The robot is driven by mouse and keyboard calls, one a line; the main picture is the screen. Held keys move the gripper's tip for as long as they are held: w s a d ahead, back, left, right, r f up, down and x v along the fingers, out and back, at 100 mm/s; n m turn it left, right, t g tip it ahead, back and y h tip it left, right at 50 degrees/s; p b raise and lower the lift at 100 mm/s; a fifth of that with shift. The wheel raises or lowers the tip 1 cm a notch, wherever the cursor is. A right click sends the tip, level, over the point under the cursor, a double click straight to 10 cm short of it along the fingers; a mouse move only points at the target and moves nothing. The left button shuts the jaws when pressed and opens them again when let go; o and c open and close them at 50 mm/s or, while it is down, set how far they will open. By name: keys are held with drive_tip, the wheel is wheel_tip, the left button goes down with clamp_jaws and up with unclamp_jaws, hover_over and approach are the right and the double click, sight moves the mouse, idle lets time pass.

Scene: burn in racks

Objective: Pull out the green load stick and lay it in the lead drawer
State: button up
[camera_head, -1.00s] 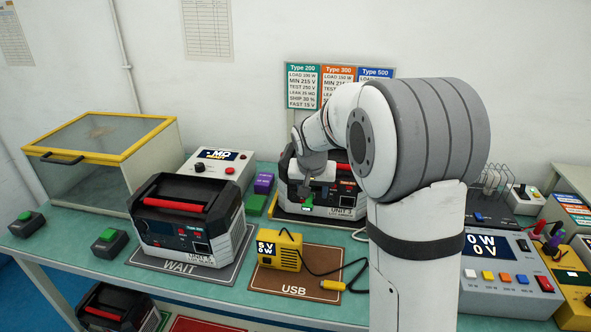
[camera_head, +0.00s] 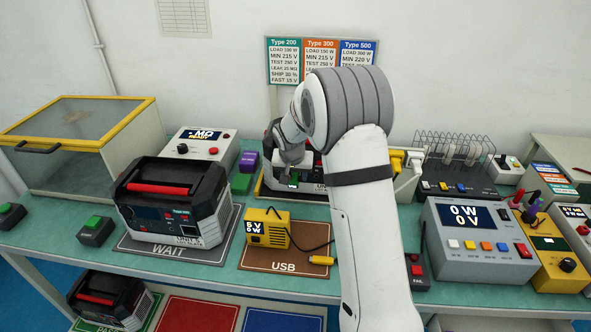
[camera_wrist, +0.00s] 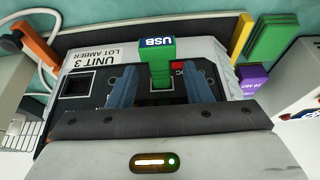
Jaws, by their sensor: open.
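The green load stick (camera_wrist: 158,62), its end marked USB, stands in the front panel of Unit 3 (camera_wrist: 95,62) in the wrist view. It also shows small and green in the head view (camera_head: 293,178). My gripper (camera_wrist: 160,88) is open, with one blue-grey finger on each side of the stick and visible gaps between. In the head view my gripper (camera_head: 291,160) is at the front of Unit 3 (camera_head: 315,187), which my arm partly hides. I cannot make out a lead drawer in either view.
A black-and-red unit (camera_head: 170,205) stands on the WAIT mat, left of the yellow USB meter (camera_head: 267,228) and its cable. Purple (camera_head: 249,160) and green (camera_head: 241,184) blocks sit left of Unit 3. A grey load box (camera_head: 478,240) stands to the right.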

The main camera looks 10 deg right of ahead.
drive_tip(key=shift+c, duration=0.3)
clamp_jaws()
idle(0.5)
